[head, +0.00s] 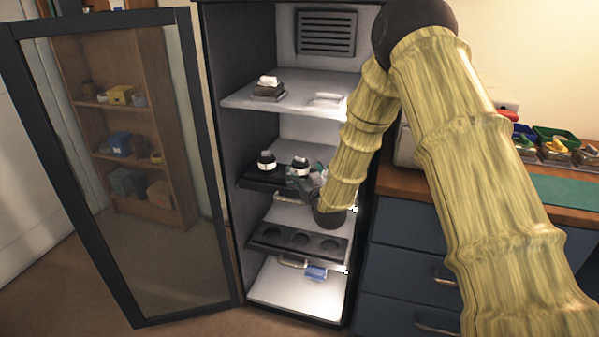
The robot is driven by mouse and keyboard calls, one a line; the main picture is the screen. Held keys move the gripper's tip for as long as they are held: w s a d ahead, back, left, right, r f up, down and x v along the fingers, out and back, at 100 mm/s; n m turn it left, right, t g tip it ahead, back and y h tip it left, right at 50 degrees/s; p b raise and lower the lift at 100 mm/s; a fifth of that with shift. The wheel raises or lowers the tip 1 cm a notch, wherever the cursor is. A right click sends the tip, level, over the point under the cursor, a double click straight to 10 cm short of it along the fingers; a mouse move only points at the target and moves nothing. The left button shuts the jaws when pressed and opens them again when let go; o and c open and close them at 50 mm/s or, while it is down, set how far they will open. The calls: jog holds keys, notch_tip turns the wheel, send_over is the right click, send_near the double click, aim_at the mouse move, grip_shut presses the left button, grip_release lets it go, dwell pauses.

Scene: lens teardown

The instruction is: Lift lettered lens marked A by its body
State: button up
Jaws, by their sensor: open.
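Two dark lenses with white bands stand on a black tray (249,182) on the middle shelf of the open cabinet. The left lens (266,161) stands clear of my gripper. The right lens (300,166) stands just behind and above my gripper (296,177). No letter can be read on either lens, so I cannot tell which is marked A. My gripper is open at the shelf, close to the right lens. Whether it touches that lens I cannot tell. My arm hides the right part of the shelf.
The cabinet's glass door (130,170) stands open at the left. Above is a shelf (240,98) with small items. Below is a black tray (268,236) with round recesses, then a bottom shelf with a blue object (316,273). A blue drawer unit (405,245) stands at the right.

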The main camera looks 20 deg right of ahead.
jog(key=shift+w+f, duration=0.1)
jog(key=shift+w, duration=1.35)
jog(key=c, duration=1.1)
jog(key=shift+r, duration=0.2)
